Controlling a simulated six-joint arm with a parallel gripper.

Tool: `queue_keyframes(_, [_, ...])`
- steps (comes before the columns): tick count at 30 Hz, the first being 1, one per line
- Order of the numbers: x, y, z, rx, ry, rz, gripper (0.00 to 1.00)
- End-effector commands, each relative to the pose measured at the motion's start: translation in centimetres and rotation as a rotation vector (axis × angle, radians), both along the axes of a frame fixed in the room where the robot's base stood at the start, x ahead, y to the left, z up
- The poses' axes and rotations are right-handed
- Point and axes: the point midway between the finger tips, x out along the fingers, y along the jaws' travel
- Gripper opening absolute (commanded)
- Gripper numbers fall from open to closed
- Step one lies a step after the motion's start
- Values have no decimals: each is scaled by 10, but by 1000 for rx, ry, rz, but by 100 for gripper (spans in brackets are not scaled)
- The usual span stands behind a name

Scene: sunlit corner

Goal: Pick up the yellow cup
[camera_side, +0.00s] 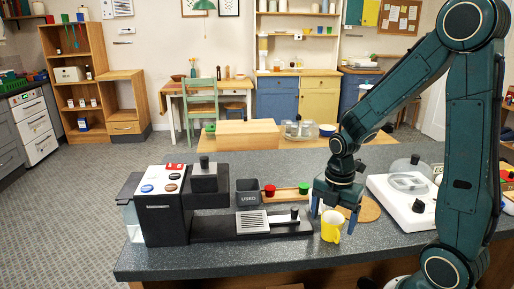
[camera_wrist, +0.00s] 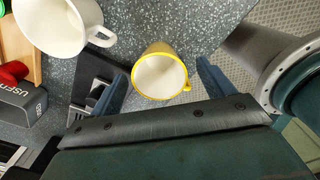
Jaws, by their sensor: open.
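The yellow cup (camera_side: 331,226) stands upright on the dark speckled counter near its front edge. In the wrist view the yellow cup (camera_wrist: 160,74) is seen from above, empty and white inside, its handle towards the lower right. My gripper (camera_side: 325,206) is right above and behind the cup, pointing down. In the wrist view my gripper's two blue fingers (camera_wrist: 158,88) are spread apart, one on each side of the cup, with gaps between. Nothing is held. Whether the fingertips reach below the rim is hard to tell.
A white cup (camera_wrist: 58,22) stands close to the yellow one. A black coffee machine (camera_side: 165,210) is at the left. A dark box marked USED (camera_side: 248,192), a red item (camera_side: 270,190) and a green item (camera_side: 304,188) are behind. A white scale-like appliance (camera_side: 405,212) is at the right.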

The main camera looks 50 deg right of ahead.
Motion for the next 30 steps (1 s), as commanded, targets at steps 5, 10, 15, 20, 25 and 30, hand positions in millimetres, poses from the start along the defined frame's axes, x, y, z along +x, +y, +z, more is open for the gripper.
queue_keyframes(5, [0,0,-11,0,0,0,81])
queue_keyframes(10, [0,0,-13,0,-1,0,81])
queue_keyframes(15, [0,0,-13,0,-1,0,81])
queue_keyframes(20, [0,0,-13,0,-1,0,81])
queue_keyframes(25, [0,0,-13,0,-1,0,59])
queue_keyframes(30, [0,0,-13,0,-1,0,31])
